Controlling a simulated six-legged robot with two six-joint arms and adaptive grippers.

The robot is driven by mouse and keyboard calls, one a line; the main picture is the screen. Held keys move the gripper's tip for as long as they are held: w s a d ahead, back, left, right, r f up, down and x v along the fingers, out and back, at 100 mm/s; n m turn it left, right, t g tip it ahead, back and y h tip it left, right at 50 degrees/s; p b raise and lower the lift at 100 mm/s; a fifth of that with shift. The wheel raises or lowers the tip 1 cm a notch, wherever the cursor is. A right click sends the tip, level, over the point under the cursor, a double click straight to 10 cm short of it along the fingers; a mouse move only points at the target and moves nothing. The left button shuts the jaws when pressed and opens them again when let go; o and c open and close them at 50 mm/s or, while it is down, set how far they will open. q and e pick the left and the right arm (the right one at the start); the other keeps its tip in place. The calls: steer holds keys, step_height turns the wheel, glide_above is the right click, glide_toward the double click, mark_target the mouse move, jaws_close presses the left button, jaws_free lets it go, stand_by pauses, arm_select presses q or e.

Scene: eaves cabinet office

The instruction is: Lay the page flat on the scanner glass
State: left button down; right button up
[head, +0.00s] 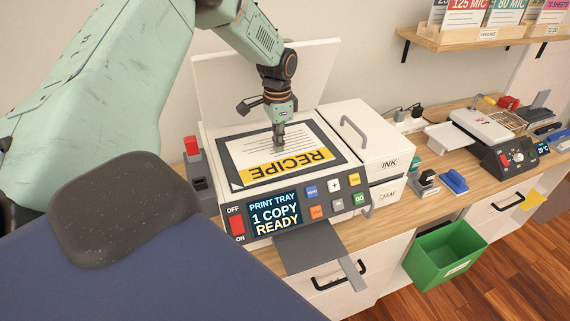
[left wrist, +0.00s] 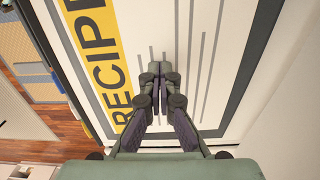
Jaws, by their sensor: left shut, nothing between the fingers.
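The page (head: 260,152), white with a yellow RECIPE band and grey lines, lies on the scanner's dark-framed glass (head: 325,143). It looks flat, with its text upside down in the head view. The scanner lid (head: 265,75) stands open behind it. My left gripper (head: 279,146) points down over the page's middle, shut and empty, with its tips at or just above the paper; contact is unclear. In the left wrist view the shut fingers (left wrist: 159,72) show over the page (left wrist: 165,25) beside the yellow band. My right gripper is not in view.
The scanner's front panel (head: 274,212) reads PRINT TRAY 1 COPY READY. A white INK cabinet (head: 385,150) stands at its right. A grey tray (head: 310,250) juts from the front. A green bin (head: 445,252) hangs lower right. A laminator-like machine (head: 490,130) stands further right.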

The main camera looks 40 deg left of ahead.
arm_select(q)
steer(key=shift+w+a, duration=0.1)
steer(key=shift+a, duration=0.15)
steer(key=shift+w+r+p, duration=0.1)
steer(key=shift+r+p, duration=0.75)
step_height(320, 180, up, 2)
steer(key=shift+r+p, duration=0.25)
steer(key=shift+p, duration=0.9)
step_height(320, 180, up, 3)
steer(key=p, duration=0.3)
steer(key=shift+f, duration=0.1)
steer(key=shift+f, duration=0.1)
